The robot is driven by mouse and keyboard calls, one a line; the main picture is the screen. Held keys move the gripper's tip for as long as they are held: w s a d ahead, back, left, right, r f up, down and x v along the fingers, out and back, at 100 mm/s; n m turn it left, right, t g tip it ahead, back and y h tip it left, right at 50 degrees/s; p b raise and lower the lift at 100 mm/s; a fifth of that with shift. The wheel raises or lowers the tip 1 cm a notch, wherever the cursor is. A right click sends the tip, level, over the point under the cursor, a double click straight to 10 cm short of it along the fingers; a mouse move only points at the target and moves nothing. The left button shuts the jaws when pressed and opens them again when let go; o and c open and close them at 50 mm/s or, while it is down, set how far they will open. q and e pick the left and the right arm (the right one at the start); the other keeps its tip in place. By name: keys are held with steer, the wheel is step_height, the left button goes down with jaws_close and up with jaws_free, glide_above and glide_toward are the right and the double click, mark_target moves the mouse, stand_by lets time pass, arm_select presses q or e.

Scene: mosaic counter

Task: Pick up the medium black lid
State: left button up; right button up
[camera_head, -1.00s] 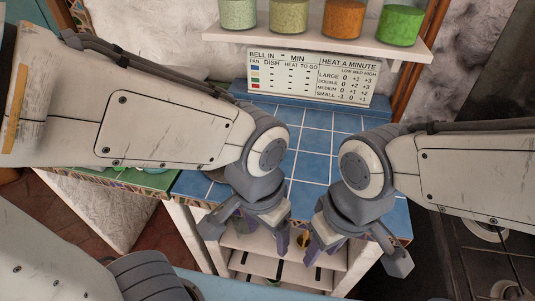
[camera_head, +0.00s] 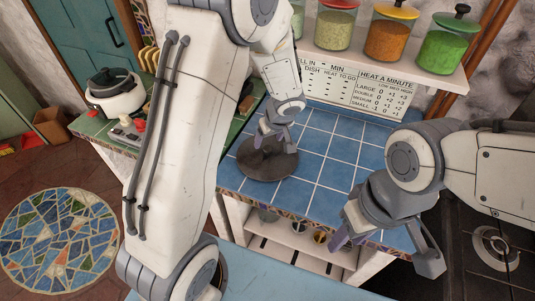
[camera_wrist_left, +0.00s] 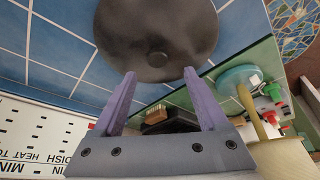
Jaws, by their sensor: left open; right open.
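The black lid (camera_head: 262,163), round and dark with a small knob in its middle, lies on the blue tiled counter (camera_head: 325,175). My left gripper (camera_head: 277,137) is open and above the lid in the head view, hiding its middle. In the left wrist view the lid (camera_wrist_left: 157,25) is at the top, and its knob shows just beyond and between the two open purple fingertips of my left gripper (camera_wrist_left: 160,74). The fingers hold nothing. My right gripper (camera_head: 375,245) is open and empty near the counter's front right edge.
A wall sign (camera_head: 355,88) stands behind the counter, below a shelf (camera_head: 400,62) with several jars. A white cooker (camera_head: 115,92) stands on the green counter at left. The tiles between the lid and my right arm are clear.

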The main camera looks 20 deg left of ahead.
mark_target(268, 147)
arm_select(q)
steer(key=x, duration=0.6)
steer(key=shift+w+d+f, duration=0.1)
steer(key=shift+d+f, duration=0.1)
steer(key=shift+f, duration=0.05)
jaws_close()
